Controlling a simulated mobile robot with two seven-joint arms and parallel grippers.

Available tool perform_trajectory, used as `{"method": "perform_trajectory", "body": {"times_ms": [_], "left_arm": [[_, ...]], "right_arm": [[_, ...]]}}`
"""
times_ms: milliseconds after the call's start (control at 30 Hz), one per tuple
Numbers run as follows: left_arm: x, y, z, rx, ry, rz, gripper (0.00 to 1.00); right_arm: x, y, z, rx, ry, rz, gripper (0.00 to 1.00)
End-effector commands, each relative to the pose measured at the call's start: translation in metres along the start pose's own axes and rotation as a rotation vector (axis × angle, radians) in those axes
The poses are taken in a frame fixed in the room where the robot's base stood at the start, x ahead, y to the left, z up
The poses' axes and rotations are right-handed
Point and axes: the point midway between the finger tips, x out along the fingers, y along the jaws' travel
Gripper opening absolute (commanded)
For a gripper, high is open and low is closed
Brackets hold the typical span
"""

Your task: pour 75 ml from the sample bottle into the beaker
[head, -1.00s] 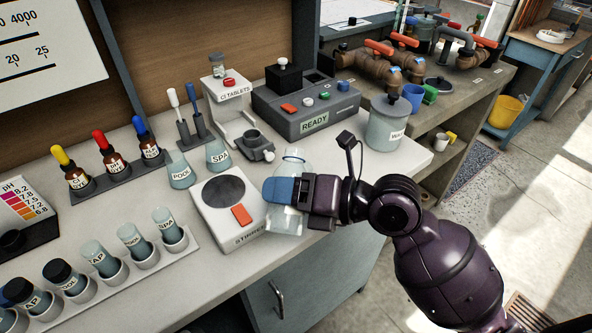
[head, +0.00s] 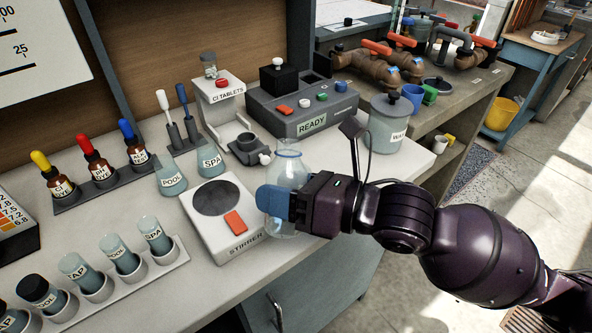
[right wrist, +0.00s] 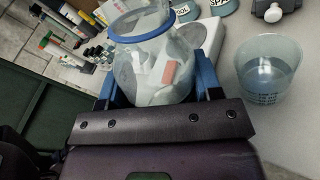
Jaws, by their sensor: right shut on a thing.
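The sample bottle (head: 290,168) is a clear, rounded glass vessel with a blue rim. It looks about upright in the head view, at the bench's front edge beside the stirrer. My right gripper (head: 284,205) is shut on it, with blue fingers around its body. In the right wrist view the bottle (right wrist: 150,62) sits between the fingers. The clear, marked beaker (right wrist: 268,70) stands on the bench to the right there, apart from the bottle. It has a bluish lower part; its level is unclear. I cannot make out the beaker in the head view. My left gripper is not in view.
The white stirrer (head: 222,215) lies left of the bottle. POOL (head: 171,180) and SPA (head: 208,160) flasks stand behind it. A READY unit (head: 305,105) and a lidded grey jar (head: 388,125) are farther back. A rack of vials (head: 110,283) is at front left.

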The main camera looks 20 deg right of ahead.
Motion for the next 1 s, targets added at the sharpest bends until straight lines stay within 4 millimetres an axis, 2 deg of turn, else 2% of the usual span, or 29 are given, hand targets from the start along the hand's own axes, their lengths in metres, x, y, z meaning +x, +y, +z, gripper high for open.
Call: {"method": "perform_trajectory", "body": {"times_ms": [600,1000], "left_arm": [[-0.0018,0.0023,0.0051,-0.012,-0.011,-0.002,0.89],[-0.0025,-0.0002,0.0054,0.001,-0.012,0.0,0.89]], "right_arm": [[-0.0008,0.006,-0.0073,-0.341,-0.087,-0.003,0.32],[-0.0009,0.007,-0.0094,-0.431,-0.111,-0.004,0.32]]}}
